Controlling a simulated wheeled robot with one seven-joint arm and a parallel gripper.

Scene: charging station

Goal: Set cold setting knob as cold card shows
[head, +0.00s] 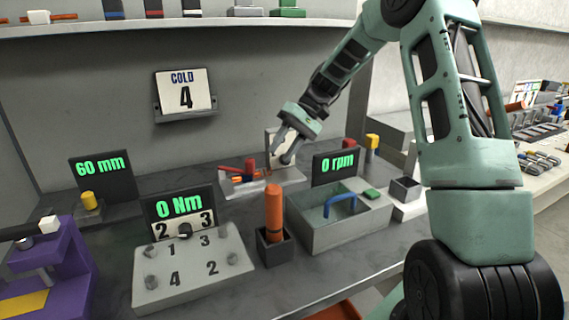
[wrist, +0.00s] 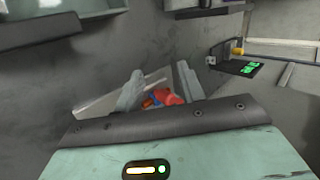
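The cold card (head: 185,92) hangs on the back wall and reads "COLD" over a large 4. My gripper (head: 283,157) reaches down over the back of the bench, its two fingers spread apart with nothing seen between them. Below and to its left is a low grey fixture (head: 258,188) with red parts (head: 250,168) on it.
A "0 rpm" display (head: 335,163) and an open grey basin (head: 335,215) with a blue handle stand to the right. An orange cylinder (head: 274,207) stands in a holder in front. A "0 Nm" display (head: 179,205) with a numbered block (head: 190,270) is at front left. A shelf runs above.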

